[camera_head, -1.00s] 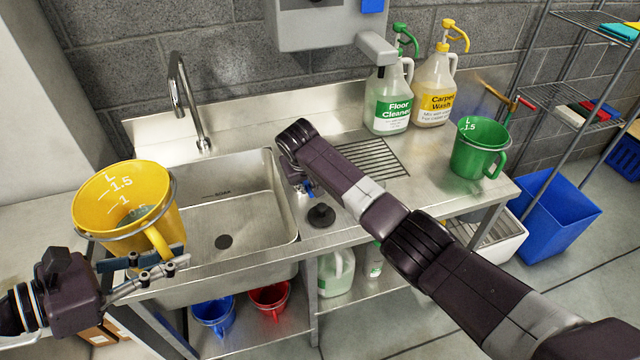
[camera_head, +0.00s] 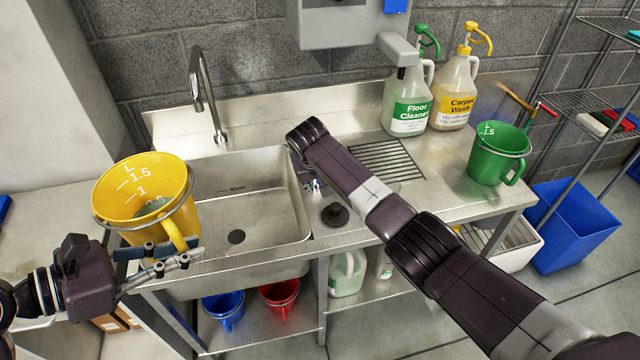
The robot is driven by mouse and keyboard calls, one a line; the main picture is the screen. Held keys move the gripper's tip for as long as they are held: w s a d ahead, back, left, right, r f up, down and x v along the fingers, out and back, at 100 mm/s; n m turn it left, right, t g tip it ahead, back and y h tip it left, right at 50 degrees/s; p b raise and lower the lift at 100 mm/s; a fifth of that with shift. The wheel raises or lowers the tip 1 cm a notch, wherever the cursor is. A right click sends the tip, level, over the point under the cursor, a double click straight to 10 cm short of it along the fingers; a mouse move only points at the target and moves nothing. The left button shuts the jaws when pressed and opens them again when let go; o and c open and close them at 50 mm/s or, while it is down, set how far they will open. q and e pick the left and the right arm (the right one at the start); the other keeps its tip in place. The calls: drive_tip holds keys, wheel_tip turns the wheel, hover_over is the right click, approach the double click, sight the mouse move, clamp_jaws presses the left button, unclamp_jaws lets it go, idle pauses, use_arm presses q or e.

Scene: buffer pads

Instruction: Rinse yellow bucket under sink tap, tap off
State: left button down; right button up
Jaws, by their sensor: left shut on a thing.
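The yellow bucket (camera_head: 140,190) is held upright by my left gripper (camera_head: 172,256), which is shut on its handle at the left front of the sink. Inside the bucket something greenish shows low down. The sink basin (camera_head: 262,208) is empty, with a dark drain in its floor. The tap (camera_head: 207,95) stands behind the basin's left part, with no water visible from its spout. My right arm reaches across the counter to the basin's right edge. Its gripper is mostly hidden behind the arm, by a small blue and metal part, so its jaws do not show.
A black round plug (camera_head: 335,215) lies on the counter. Floor cleaner (camera_head: 408,103) and carpet wash (camera_head: 456,95) jugs and a green bucket (camera_head: 497,155) stand at the right. Blue (camera_head: 224,308) and red (camera_head: 280,296) buckets sit on the lower shelf.

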use_arm(q)
drive_tip(key=shift+r, duration=0.15)
use_arm(e)
drive_tip(key=v, duration=1.2)
drive_tip(key=shift+f, duration=0.1)
